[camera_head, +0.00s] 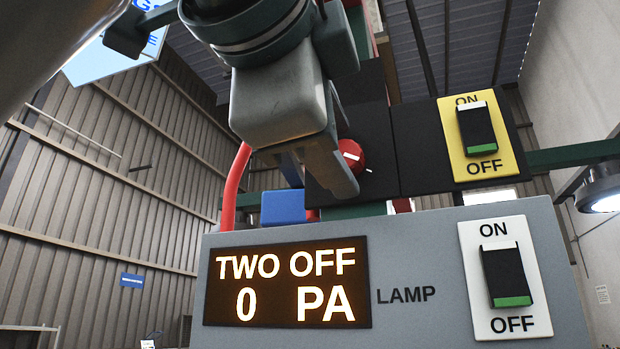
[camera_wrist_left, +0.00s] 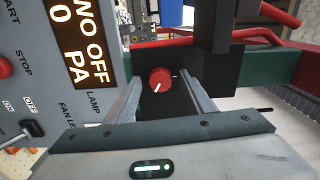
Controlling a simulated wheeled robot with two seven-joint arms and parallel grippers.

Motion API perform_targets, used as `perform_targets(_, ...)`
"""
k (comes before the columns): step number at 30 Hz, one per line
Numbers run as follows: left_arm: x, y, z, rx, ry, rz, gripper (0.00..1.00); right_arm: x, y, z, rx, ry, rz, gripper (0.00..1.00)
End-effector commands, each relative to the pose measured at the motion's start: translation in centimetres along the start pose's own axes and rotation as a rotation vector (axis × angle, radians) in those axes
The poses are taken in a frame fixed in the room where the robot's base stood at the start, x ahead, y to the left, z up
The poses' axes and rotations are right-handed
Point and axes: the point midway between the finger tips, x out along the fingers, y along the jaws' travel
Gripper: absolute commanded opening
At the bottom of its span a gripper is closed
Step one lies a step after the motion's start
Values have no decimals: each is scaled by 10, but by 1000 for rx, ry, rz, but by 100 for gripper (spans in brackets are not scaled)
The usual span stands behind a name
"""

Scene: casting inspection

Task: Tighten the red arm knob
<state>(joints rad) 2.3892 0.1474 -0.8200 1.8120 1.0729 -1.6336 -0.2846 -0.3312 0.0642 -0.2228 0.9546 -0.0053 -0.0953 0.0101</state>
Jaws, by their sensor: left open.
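The red arm knob (camera_head: 351,155), round with a white pointer line, sits on a black panel (camera_head: 372,135) in the head view, partly hidden behind my gripper. It shows whole in the left wrist view (camera_wrist_left: 160,80). My left gripper (camera_head: 318,182) hangs in front of the black panel with its fingers pointing towards the knob. In the left wrist view my left gripper (camera_wrist_left: 161,96) is open, with one finger on each side of the knob and visible gaps between. Whether the fingertips reach past the knob's face is hard to tell. My right gripper is not in view.
A grey control box (camera_head: 420,265) with a lit display reading TWO OFF 0 PA (camera_head: 287,282) stands below. A lamp switch (camera_head: 507,275) and a yellow-plated switch (camera_head: 480,135) are at the right.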

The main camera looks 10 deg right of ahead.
Motion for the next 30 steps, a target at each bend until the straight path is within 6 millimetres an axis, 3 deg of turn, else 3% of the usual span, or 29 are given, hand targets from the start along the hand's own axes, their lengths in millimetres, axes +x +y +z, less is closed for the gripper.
perform_targets(5,-5,0,0,0,0,-1,49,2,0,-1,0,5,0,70)
perform_targets(11,-23,1,0,-1,0,-3,49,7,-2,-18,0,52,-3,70)
perform_targets(18,-63,2,0,0,0,-4,49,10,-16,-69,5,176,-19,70)
perform_targets(30,-142,2,0,-1,0,-3,49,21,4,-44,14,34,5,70)
